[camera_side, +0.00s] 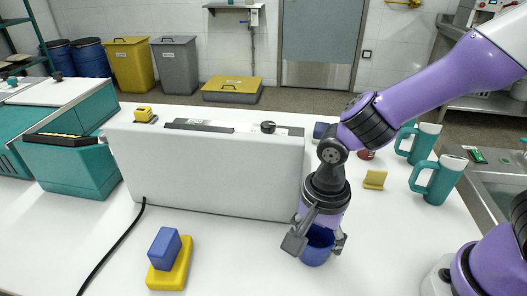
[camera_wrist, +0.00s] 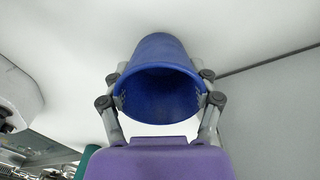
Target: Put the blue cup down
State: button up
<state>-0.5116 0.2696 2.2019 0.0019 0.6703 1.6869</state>
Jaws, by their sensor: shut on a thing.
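The blue cup (camera_side: 317,248) is in my gripper (camera_side: 314,240), in front of the white machine's right end in the side view. The fingers are shut on the cup from two sides. In the wrist view the blue cup (camera_wrist: 158,85) shows its open mouth towards the camera, with a finger of my gripper (camera_wrist: 160,100) at each side. The cup looks upright and close to the white table top. I cannot tell whether its base touches the table.
A white machine (camera_side: 210,170) stands behind the cup. A blue block on a yellow sponge (camera_side: 170,275) lies at the front left. Teal mugs (camera_side: 437,180) and a yellow holder (camera_side: 375,179) stand to the right. A black cable (camera_side: 112,250) crosses the table at left. White table around the cup is clear.

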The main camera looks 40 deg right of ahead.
jog(key=shift+f, duration=0.25)
jog(key=o, duration=1)
jog(key=shift+f, duration=0.1)
jog(key=shift+c, duration=0.2)
notch_tip(320, 180, up, 12)
jog(key=s+d+r+n+t, duration=0.1)
jog(key=d+r+n+t, duration=0.1)
jog(key=d+n, duration=0.4)
jog(key=s+d+r+n+t, duration=0.1)
jog(key=d+r+n+t, duration=0.1)
jog(key=d+n, duration=0.4)
jog(key=shift+s+d+n+t, duration=0.2)
jog(key=shift+d+n+t, duration=0.15)
jog(key=shift+n+t, duration=0.4)
